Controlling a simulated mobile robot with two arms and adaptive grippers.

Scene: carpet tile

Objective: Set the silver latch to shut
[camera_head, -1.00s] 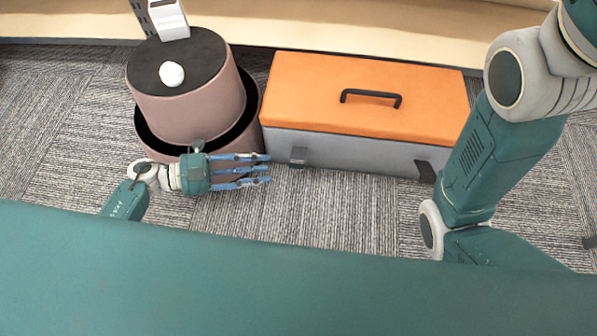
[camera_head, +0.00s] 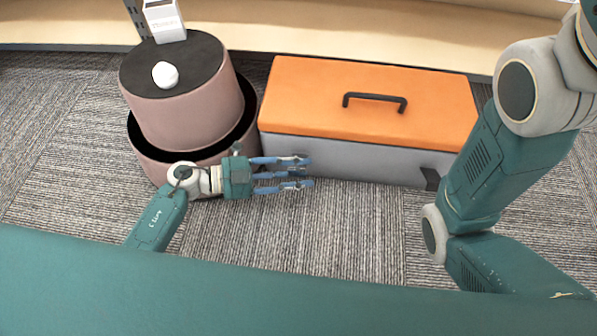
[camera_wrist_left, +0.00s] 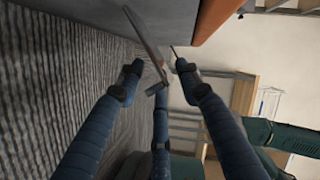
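A toolbox with an orange lid (camera_head: 375,100) and grey body (camera_head: 350,160) stands on the carpet. My left gripper (camera_head: 306,172) is at the left part of its front face, with its blue fingers spread and empty. In the left wrist view the silver latch (camera_wrist_left: 147,38) sticks out from the grey wall, between and just beyond the open fingertips (camera_wrist_left: 160,72). I cannot tell whether any finger touches it. In the head view the fingers mostly hide this latch. A second, dark latch (camera_head: 431,179) sits at the front right. My right gripper is out of view.
A round pink stool-like container (camera_head: 190,105) with a dark top stands close left of the toolbox, a white lump (camera_head: 165,75) on it. A light wooden ledge (camera_head: 330,42) runs behind. My right arm covers the toolbox's right end. The carpet in front is clear.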

